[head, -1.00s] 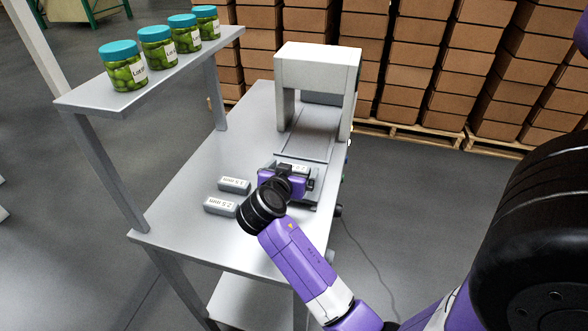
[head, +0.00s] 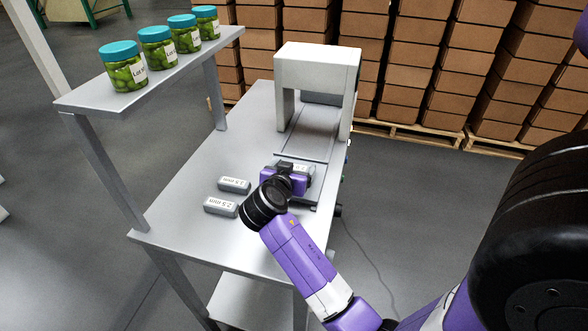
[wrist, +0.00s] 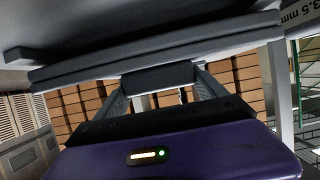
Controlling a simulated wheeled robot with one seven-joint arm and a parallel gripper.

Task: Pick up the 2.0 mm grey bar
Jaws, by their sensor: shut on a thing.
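My gripper (head: 287,178) is over the near end of the belt on the metal table. In the wrist view its two fingers (wrist: 162,88) are shut on a dark grey block (wrist: 158,77), which I take to be a grey bar. A grey bar with a pale label (head: 301,167) shows just behind the gripper in the head view, mostly hidden; its label cannot be read. Two other grey bars lie on the table to the left: one (head: 234,185) further back and one (head: 221,207) nearer, which seems marked 2.5 mm.
A pale arch-shaped machine (head: 318,68) stands over the belt (head: 306,135) behind the gripper. A raised shelf (head: 90,97) with several green jars (head: 158,47) is at the left. Stacked boxes (head: 410,60) stand behind.

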